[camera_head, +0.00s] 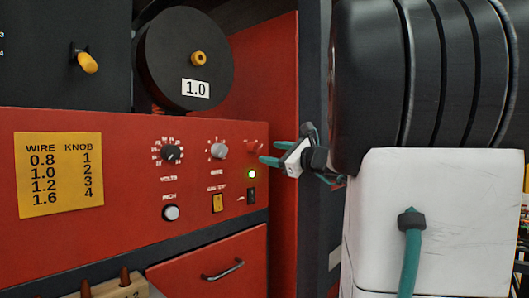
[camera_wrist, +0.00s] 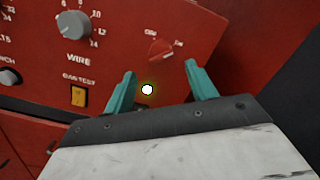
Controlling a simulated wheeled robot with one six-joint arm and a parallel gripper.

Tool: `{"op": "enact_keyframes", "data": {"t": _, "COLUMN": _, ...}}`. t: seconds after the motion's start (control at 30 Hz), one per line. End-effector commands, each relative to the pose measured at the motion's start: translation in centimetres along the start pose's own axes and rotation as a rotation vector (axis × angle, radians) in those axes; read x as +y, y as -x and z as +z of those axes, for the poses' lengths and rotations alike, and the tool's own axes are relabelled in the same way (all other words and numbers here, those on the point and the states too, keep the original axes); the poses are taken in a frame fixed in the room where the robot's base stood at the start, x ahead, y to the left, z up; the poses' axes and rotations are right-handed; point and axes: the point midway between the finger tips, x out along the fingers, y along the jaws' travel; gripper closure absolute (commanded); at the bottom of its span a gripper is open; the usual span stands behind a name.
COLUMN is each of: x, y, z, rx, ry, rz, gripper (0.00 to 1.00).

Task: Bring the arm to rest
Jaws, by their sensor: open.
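My gripper (camera_head: 284,153) is in front of the right end of the red machine panel (camera_head: 120,204) in the head view, near a small red knob (camera_head: 251,146) and a lit green lamp (camera_head: 252,174). In the wrist view my gripper (camera_wrist: 159,84) has its two teal fingers spread apart with nothing between them. Past the fingertips is the red knob (camera_wrist: 159,50) on the panel. The lit lamp (camera_wrist: 147,90) shows between the fingers, bright white at its middle. I cannot tell the exact gap between fingertips and panel.
The panel carries a volts knob (camera_head: 172,153), a wire knob (camera_head: 218,150), a yellow switch (camera_head: 217,203) and a black switch (camera_head: 251,196). A black reel marked 1.0 (camera_head: 170,65) sits above. A yellow chart (camera_head: 59,174) is at left. A drawer with a handle (camera_head: 223,269) is below.

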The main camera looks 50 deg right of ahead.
Motion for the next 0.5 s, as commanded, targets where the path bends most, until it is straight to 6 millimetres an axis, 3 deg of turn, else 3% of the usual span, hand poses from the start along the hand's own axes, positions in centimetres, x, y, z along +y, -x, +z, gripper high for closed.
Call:
{"op": "enact_keyframes", "data": {"t": 0.17, "x": 0.1, "y": 1.6, "z": 0.0, "rx": 0.001, "ry": 0.0, "rz": 0.001, "gripper": 0.43}}
{"op": "enact_keyframes", "data": {"t": 0.5, "x": 0.1, "y": 1.8, "z": 0.0, "rx": 0.001, "ry": -0.001, "rz": 0.002, "gripper": 0.43}}
